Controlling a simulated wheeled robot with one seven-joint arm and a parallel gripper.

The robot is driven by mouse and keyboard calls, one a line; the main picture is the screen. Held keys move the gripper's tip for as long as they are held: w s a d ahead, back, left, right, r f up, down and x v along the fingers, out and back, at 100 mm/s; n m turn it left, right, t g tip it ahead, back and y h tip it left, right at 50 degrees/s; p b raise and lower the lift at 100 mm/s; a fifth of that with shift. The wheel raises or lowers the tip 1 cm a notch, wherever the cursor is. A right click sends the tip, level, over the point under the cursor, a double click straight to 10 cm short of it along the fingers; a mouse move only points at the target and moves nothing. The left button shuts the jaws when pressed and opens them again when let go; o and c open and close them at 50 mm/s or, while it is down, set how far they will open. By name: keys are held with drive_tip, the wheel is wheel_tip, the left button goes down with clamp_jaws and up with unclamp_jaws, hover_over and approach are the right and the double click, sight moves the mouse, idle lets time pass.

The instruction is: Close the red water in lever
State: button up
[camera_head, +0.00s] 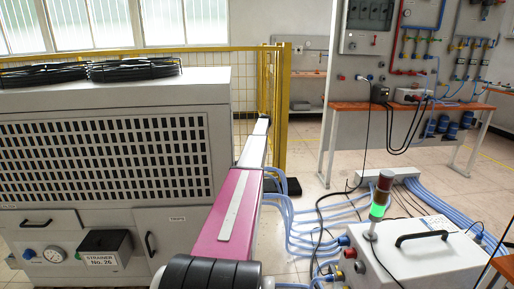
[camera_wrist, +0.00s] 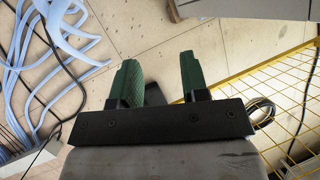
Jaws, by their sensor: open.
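I cannot make out for certain which part is the red water in lever. On the wall panel at the back right of the head view, red pipes (camera_head: 396,48) carry small coloured fittings, too small to tell apart. A red fitting (camera_head: 350,253) also shows on the near side of the grey control box (camera_head: 425,262). My gripper (camera_wrist: 158,68) is open and empty in the wrist view, its two green fingers apart above the tiled floor, touching nothing. I cannot make it out in the head view.
A large grey cabinet (camera_head: 60,175) fills the left. Yellow mesh fencing (camera_head: 275,100) stands behind it and shows in the wrist view (camera_wrist: 285,85). Blue hoses (camera_head: 300,228) and black cables cover the floor at centre right. An orange-topped bench (camera_head: 350,106) stands before the wall panel.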

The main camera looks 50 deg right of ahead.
drive_tip(key=shift+s+a, duration=0.25)
drive_tip(key=c, duration=0.7)
drive_tip(key=s+a+r+t+h, duration=0.1)
drive_tip(key=s+a, duration=0.1)
drive_tip(key=s+a+r+t+h, duration=0.1)
drive_tip(key=s+a, duration=0.1)
drive_tip(key=s, duration=0.1)
drive_tip(key=s+a+r+t+h, duration=0.1)
drive_tip(key=s+a+t, duration=0.1)
drive_tip(key=s, duration=0.1)
drive_tip(key=shift+a+r, duration=0.35)
clamp_jaws()
drive_tip(key=s+a+r+t+h, duration=0.3)
drive_tip(key=s+a+r, duration=0.1)
drive_tip(key=s, duration=0.1)
drive_tip(key=w+a+r+x, duration=0.1)
drive_tip(key=w+x, duration=0.1)
drive_tip(key=x, duration=1)
drive_tip(key=shift+w+a+r, duration=0.15)
drive_tip(key=shift+w+a, duration=0.05)
drive_tip(key=shift+a, duration=0.1)
